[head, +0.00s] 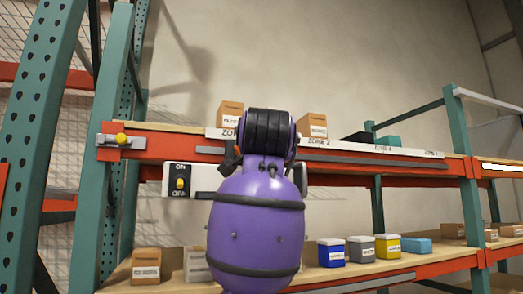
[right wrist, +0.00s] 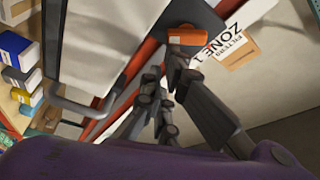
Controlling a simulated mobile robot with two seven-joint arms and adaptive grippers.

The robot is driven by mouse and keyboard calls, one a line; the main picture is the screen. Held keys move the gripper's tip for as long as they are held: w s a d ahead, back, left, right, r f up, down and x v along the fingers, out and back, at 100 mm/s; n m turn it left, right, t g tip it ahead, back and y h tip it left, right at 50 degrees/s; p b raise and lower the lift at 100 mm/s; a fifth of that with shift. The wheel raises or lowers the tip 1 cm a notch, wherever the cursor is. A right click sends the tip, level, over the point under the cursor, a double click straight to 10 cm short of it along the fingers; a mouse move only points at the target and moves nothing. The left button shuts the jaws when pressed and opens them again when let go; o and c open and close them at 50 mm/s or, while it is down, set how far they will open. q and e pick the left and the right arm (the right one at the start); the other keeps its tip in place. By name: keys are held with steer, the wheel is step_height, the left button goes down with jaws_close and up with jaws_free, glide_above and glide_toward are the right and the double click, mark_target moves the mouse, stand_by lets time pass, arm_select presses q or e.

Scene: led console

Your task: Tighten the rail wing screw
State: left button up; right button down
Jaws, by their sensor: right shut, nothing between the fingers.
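In the head view, the rail wing screw (head: 121,138) is a small yellow knob on a grey bracket (head: 108,143) at the left end of the upper orange rail. My purple right arm rises in the middle of the head view, to the right of the screw. It hides most of its own gripper. In the right wrist view, my right gripper (right wrist: 166,76) is shut, with dark jointed fingers and nothing held. An orange part (right wrist: 183,38) shows at the fingertips; I cannot tell what it is. The wing screw is not seen in the wrist view. My left gripper is out of view.
A switch box (head: 180,183) marked ON and OFF hangs under the upper rail, between the screw and my arm. Cardboard boxes (head: 230,114) stand on the upper shelf. Blue, grey and yellow bins (head: 387,247) stand on the lower shelf. A teal post (head: 113,95) stands left of the screw.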

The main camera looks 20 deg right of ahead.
steer(key=shift+f+m, duration=0.25)
steer(key=shift+m, duration=0.45)
stand_by(1.6)
